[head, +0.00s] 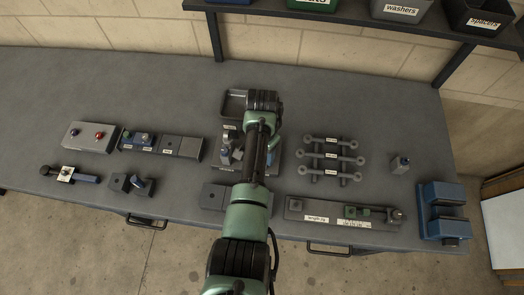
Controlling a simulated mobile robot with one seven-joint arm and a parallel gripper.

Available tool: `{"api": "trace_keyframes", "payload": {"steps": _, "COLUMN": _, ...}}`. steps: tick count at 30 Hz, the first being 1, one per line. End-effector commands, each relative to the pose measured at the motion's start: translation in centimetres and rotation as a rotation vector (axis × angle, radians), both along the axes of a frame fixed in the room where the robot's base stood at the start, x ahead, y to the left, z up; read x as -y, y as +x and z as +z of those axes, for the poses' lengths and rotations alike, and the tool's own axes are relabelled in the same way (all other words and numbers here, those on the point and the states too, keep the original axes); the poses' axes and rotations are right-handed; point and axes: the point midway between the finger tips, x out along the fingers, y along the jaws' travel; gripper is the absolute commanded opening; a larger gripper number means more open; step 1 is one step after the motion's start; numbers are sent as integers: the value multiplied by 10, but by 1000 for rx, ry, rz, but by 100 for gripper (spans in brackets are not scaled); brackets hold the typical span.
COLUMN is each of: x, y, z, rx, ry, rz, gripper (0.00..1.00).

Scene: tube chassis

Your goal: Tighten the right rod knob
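My arm reaches from the bottom centre over the bench, and its dark wrist end shows near the middle; my gripper is hidden below or behind it. I cannot make out with certainty which part is the right rod knob. A fixture with blue and light parts (227,152) stands partly hidden behind my arm. Several grey rods with ring ends (331,158) lie across a rack right of my arm. A long grey length jig (315,209) near the front edge carries a green block (357,212) and a round dark end piece (397,215).
A blue vise (443,210) and small block (400,163) stand right. Bins (398,10) sit on a shelf behind. The back left bench is clear.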

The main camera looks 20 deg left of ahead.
Motion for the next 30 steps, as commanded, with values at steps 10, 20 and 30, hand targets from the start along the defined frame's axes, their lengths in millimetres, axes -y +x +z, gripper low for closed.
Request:
{"api": "trace_keyframes", "payload": {"steps": 10, "x": 0, "y": -1, "z": 4, "rx": -2, "ry": 0, "rz": 0, "gripper": 59}}
{"api": "trace_keyframes", "payload": {"steps": 20, "x": 0, "y": 0, "z": 60, "rx": 4, "ry": 2, "rz": 0, "gripper": 59}}
{"api": "trace_keyframes", "payload": {"steps": 30, "x": 0, "y": 0, "z": 119, "rx": 1, "ry": 0, "rz": 0, "gripper": 59}}
